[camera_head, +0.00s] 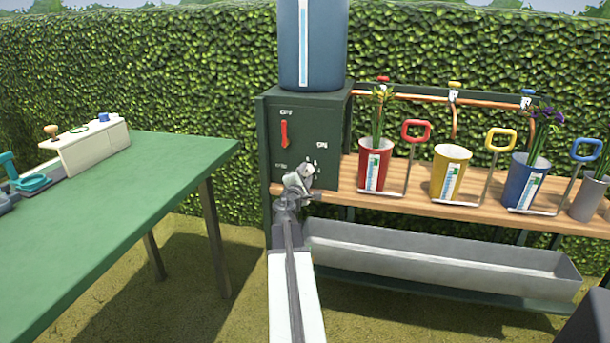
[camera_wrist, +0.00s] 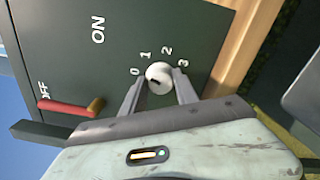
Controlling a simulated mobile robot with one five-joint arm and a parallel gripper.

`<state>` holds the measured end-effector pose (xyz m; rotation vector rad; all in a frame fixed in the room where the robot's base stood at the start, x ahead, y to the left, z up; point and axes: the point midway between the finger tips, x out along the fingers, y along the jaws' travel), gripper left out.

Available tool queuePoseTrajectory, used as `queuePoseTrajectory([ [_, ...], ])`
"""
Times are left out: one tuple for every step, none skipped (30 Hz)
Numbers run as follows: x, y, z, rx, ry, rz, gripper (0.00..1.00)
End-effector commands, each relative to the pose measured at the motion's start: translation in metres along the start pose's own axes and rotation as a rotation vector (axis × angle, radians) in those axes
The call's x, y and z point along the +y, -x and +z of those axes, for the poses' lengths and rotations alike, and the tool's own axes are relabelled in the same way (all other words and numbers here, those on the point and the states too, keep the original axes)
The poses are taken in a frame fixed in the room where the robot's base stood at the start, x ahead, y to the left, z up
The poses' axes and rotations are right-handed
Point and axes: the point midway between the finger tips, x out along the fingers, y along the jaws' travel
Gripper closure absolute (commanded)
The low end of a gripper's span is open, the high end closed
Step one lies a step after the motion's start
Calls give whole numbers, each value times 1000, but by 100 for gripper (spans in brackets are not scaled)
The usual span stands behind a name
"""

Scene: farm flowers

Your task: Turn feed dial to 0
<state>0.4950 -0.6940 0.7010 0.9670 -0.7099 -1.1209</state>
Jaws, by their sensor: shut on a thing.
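The feed dial (camera_wrist: 158,76) is a small round silver-white knob on the dark green control box (camera_head: 301,110). The numbers 0, 1, 2 and 3 are printed in an arc around it in the wrist view. A short dark mark shows on its face, but I cannot tell which number it points at. My gripper (camera_wrist: 159,92) has one grey finger on each side of the knob and is shut on it. In the head view my gripper (camera_head: 299,182) is at the lower right of the box front and largely hides the dial.
A red lever (camera_head: 284,134) on the same box lies toward OFF; it also shows in the wrist view (camera_wrist: 68,107). A blue tank (camera_head: 330,50) stands on the box. A wooden shelf (camera_head: 420,196) with flower pots is to the right, a green table (camera_head: 130,190) to the left.

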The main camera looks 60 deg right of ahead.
Motion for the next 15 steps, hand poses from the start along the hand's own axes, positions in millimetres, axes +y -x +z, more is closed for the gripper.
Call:
queuePoseTrajectory([
  [2, -5, 1, 0, 46, 3, 100],
  [2, -5, 1, 0, 70, 3, 100],
  [2, -5, 1, 0, 101, 3, 100],
  [2, -5, 1, 0, 124, 3, 100],
  [3, -5, 1, 0, 146, 3, 100],
  [3, -5, 1, 0, 173, 3, 100],
  [3, -5, 1, 0, 192, 3, 100],
  [3, -5, 1, 0, 211, 3, 100],
  [3, -5, 1, 0, 232, 3, 100],
  [3, -5, 1, 0, 248, 3, 100],
  [3, -5, 1, 0, 263, 3, 100],
  [3, -5, 1, 0, 280, 3, 100],
  [3, -5, 1, 0, 292, 3, 100],
  [3, -6, 1, 0, 304, 3, 100],
  [3, -6, 1, 0, 316, 4, 100],
])
